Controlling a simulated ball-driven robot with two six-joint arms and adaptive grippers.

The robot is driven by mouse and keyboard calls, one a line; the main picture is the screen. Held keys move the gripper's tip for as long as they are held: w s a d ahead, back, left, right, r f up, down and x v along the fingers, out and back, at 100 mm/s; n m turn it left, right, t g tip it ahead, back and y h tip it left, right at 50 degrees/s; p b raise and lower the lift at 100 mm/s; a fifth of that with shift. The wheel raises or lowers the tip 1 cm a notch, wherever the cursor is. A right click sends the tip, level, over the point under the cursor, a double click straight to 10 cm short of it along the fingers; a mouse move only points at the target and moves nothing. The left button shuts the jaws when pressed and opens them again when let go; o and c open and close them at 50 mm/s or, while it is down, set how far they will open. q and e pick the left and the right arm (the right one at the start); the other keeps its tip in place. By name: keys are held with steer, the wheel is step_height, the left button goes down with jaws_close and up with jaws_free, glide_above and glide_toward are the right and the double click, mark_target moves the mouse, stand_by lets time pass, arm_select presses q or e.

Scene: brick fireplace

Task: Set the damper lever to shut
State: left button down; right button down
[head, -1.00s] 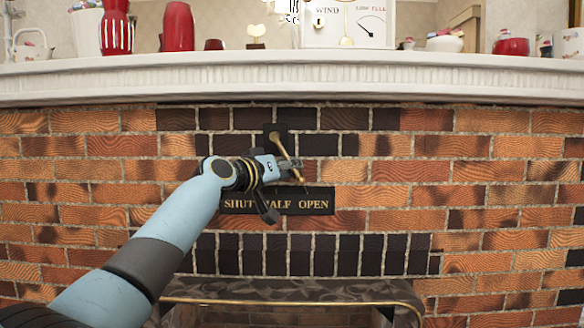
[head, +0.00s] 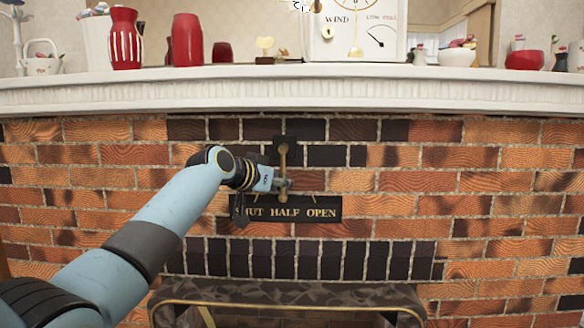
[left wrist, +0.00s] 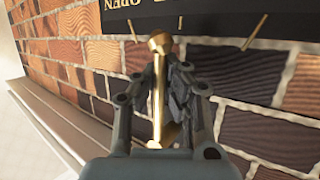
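The brass damper lever (head: 283,161) hangs from a black plate (head: 292,142) on the brick wall. It points nearly straight down, at the middle mark above HALF on the black label (head: 312,208) reading SHUT HALF OPEN. My left gripper (head: 283,187) is at the lever's lower end. In the left wrist view the lever (left wrist: 158,95) runs between the fingers (left wrist: 163,60), which close in on it near its knob (left wrist: 160,42). My gripper hides part of the label's SHUT end. My right gripper is not in view.
A white mantel shelf (head: 300,93) juts out above the lever. It carries red vases (head: 187,40), a clock (head: 356,30) and cups. Below are dark upright bricks and the fireplace opening with a brass-edged hood (head: 290,300). The wall to the right is clear.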

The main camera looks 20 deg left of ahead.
arm_select(q)
steer(key=shift+s+a+r+m+g+y+p, duration=0.2)
steer(key=shift+a+m+g+y+p, duration=0.25)
steer(key=shift+p, duration=0.8)
steer(key=shift+s+a+r+m+g+y+p, duration=0.2)
steer(key=shift+a+m+y+p, duration=0.45)
steer(key=shift+p, duration=0.65)
steer(key=shift+s+a+r+m+g+y+p, duration=0.15)
steer(key=shift+a+m+g+y+p, duration=0.4)
steer(key=shift+p, duration=0.7)
steer(key=shift+a+f, duration=0.1)
steer(key=shift+a, duration=0.05)
steer(key=c, duration=1.4)
jaws_free()
steer(key=v, duration=1.2)
steer(key=shift+s+f, duration=0.1)
steer(key=shift+s, duration=0.05)
